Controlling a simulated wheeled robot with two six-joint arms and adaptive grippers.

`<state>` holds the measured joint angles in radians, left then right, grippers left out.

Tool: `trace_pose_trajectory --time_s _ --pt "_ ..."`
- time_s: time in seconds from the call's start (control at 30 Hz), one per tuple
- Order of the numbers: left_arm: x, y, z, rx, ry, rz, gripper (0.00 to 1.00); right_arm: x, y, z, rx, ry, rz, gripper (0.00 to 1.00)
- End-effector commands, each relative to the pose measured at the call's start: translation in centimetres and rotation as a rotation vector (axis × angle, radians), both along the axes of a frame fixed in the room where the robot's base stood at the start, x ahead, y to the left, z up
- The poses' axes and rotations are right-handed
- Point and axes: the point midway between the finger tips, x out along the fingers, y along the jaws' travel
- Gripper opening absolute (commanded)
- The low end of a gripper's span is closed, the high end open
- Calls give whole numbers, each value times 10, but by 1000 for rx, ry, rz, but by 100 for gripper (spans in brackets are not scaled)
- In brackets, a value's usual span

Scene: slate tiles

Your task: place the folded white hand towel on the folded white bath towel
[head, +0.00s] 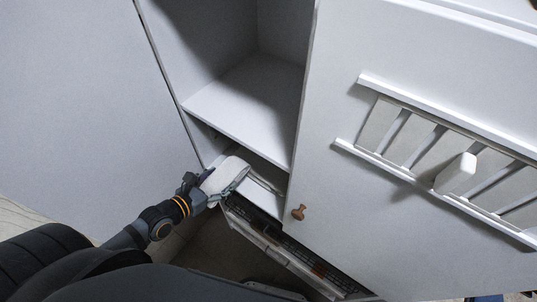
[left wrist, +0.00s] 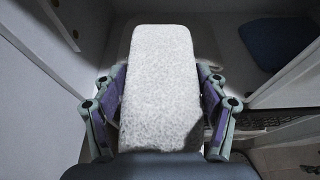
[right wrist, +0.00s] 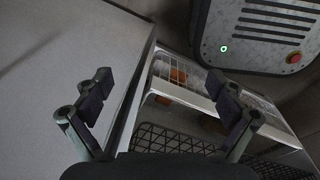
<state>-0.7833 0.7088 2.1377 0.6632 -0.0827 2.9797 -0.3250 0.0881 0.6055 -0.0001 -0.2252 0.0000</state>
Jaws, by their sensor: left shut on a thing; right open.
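The folded white hand towel (head: 229,174) is a thick, fuzzy white slab, and my left gripper (head: 212,182) is shut on it at the mouth of the cabinet's lower compartment. In the left wrist view the towel (left wrist: 160,85) stretches away from me between the two fingers (left wrist: 160,100), gripped at its sides. I cannot clearly make out the folded white bath towel; a shadowed pale shape behind the hand towel is too dim to tell. My right gripper (right wrist: 160,85) is open and empty in the right wrist view, beside a pale panel.
The white cabinet has an open shelf (head: 245,100) above the towel. A door with a brown knob (head: 298,212) stands to the right. A wire basket (head: 290,250) lies below. A dark blue item (left wrist: 278,42) sits at the upper right of the left wrist view.

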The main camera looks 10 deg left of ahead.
Motion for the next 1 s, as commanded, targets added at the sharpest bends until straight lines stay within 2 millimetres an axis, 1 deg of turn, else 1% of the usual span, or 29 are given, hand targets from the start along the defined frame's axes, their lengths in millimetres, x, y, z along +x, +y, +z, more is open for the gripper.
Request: trace_pose_trajectory --time_s 0.07,0.17,0.23,0.3,0.4,0.53,0.57,0.6,0.7,0.93,1.0 --pt "1 -1 -1 0 -3 0 41 7 1 -2 1 -11 0 96" --pt "15 -6 -5 -3 -8 1 41 27 4 -16 4 -41 1 96" --pt "34 -14 -8 -5 -13 2 41 42 6 -33 8 -65 1 96" --pt "55 -22 -12 -6 -15 2 41 50 10 -56 12 -78 -1 96" --pt "80 -33 -12 -7 -13 3 41 49 13 -84 17 -74 -2 96" --pt "105 -43 -11 -4 -13 1 41 36 13 -121 16 -53 -3 96" --pt "111 -45 -7 -5 -13 2 41 32 13 -122 16 -47 -3 96" --pt "120 -48 1 -11 -9 8 41 27 12 -114 16 -39 -4 96" --pt "140 -57 3 -11 -6 4 41 20 11 -114 14 -29 -4 96" --pt "184 -77 4 -6 -3 0 41 25 6 -111 7 -38 0 96" --pt "182 -75 -13 -1 5 -1 41 28 5 -113 6 -41 0 96"
